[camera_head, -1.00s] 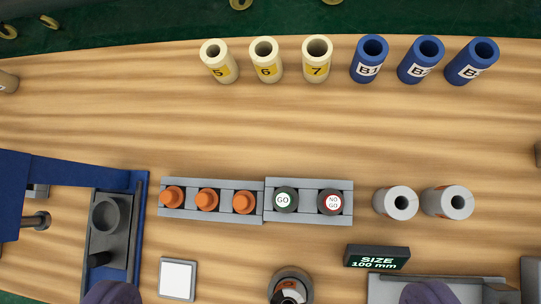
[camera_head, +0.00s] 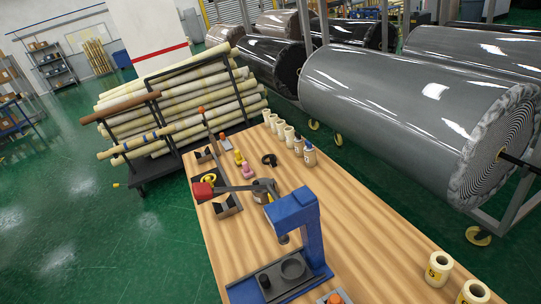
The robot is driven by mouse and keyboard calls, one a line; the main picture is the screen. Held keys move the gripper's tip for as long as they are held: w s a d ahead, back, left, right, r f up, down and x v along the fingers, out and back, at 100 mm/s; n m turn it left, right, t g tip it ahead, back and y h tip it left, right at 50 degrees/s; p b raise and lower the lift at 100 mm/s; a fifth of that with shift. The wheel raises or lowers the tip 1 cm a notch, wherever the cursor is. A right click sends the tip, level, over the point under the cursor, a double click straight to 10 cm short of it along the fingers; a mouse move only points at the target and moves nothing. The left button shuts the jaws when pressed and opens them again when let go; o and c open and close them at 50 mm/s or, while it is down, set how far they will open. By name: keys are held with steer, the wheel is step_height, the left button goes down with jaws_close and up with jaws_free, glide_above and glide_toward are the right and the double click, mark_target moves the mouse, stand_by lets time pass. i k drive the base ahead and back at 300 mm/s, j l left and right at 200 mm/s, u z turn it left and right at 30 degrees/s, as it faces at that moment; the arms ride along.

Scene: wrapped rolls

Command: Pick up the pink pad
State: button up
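A small pink object (camera_head: 247,171), the only pink thing I see, stands on the far part of the wooden workbench (camera_head: 345,215). It is too small to tell for certain that it is the pad. A yellow piece (camera_head: 239,157) stands just behind it. A black round piece (camera_head: 270,160) lies to its right. My gripper is not in view, so I cannot tell its state or its distance from the pink object.
A blue press (camera_head: 300,225) stands nearer on the bench, with a red-ended lever tool (camera_head: 204,190) beyond it. Cream tubes (camera_head: 289,135) line the far right edge. A rack of rolls (camera_head: 180,110) and a large grey wrapped roll (camera_head: 420,105) flank the bench.

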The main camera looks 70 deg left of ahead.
mark_target(247, 171)
steer(key=u, duration=2.1)
steer(key=i+j+z, duration=0.1)
steer(key=i+j, duration=0.2)
steer(key=i+j+z, duration=0.15)
steer(key=i+j, duration=0.15)
steer(key=i, duration=0.2)
steer(key=i+j+z, duration=0.1)
steer(key=i+j, duration=0.25)
steer(key=i+j+z, duration=0.15)
steer(key=i+j, duration=0.2)
steer(key=i+j+z, duration=0.1)
steer(key=i+j, duration=0.2)
steer(key=j, duration=0.2)
steer(key=i+j+z, duration=0.15)
steer(key=i+j, duration=0.2)
steer(key=i+j+z, duration=0.1)
steer(key=i+j, duration=0.2)
steer(key=j, duration=0.3)
steer(key=i+j+z, duration=0.1)
steer(key=i+j, duration=0.15)
steer(key=j, duration=0.25)
